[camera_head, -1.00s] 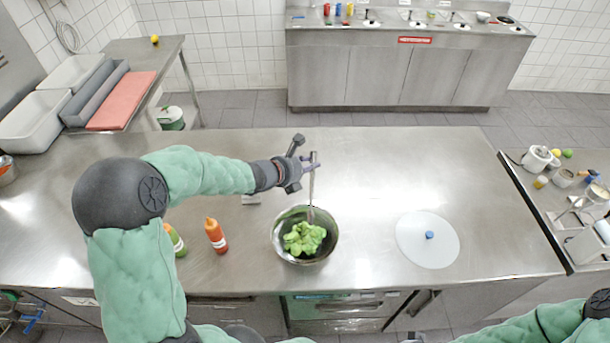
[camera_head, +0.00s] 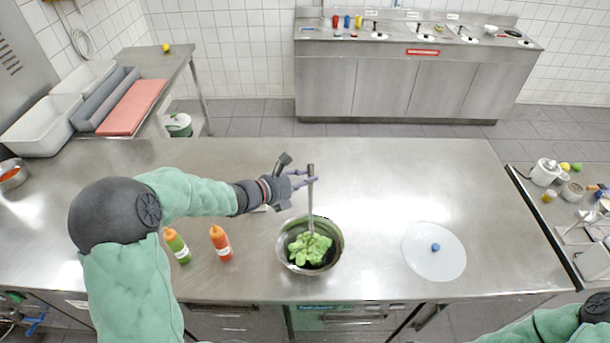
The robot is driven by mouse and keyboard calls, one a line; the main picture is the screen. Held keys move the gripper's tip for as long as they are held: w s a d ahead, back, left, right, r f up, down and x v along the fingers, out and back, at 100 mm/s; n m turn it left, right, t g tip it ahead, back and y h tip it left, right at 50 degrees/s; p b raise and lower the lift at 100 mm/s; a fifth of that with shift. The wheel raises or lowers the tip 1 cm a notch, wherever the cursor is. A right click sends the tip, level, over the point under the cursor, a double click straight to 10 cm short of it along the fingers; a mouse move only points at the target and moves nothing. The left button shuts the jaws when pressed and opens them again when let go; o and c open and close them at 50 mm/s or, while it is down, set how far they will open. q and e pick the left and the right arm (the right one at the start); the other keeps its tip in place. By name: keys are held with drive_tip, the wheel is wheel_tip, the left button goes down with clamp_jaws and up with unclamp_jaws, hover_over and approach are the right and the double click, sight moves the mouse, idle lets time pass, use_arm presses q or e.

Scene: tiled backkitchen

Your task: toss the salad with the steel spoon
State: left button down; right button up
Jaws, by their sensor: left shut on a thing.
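The steel bowl (camera_head: 335,258) stands on the steel counter with green salad leaves (camera_head: 309,248) in it. The steel spoon (camera_head: 310,203) is upright, its lower end among the leaves. My left gripper (camera_head: 303,180) is shut on the spoon near its top, above the far side of the bowl. The spoon's tip is hidden by the leaves. Of my right arm, only a part shows at the bottom right corner; its gripper is not visible.
An orange-red bottle (camera_head: 221,245) and a green bottle (camera_head: 178,247) with orange caps stand left of the bowl. A white round lid (camera_head: 433,262) with a blue knob lies to the right. The counter (camera_head: 400,180) behind and right of the bowl is clear.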

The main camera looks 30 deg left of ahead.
use_arm(q)
wheel_tip(320, 180, down, 11)
drive_tip(key=b, duration=1)
drive_tip(key=shift+b, duration=0.3)
drive_tip(key=shift+w+f, duration=0.1)
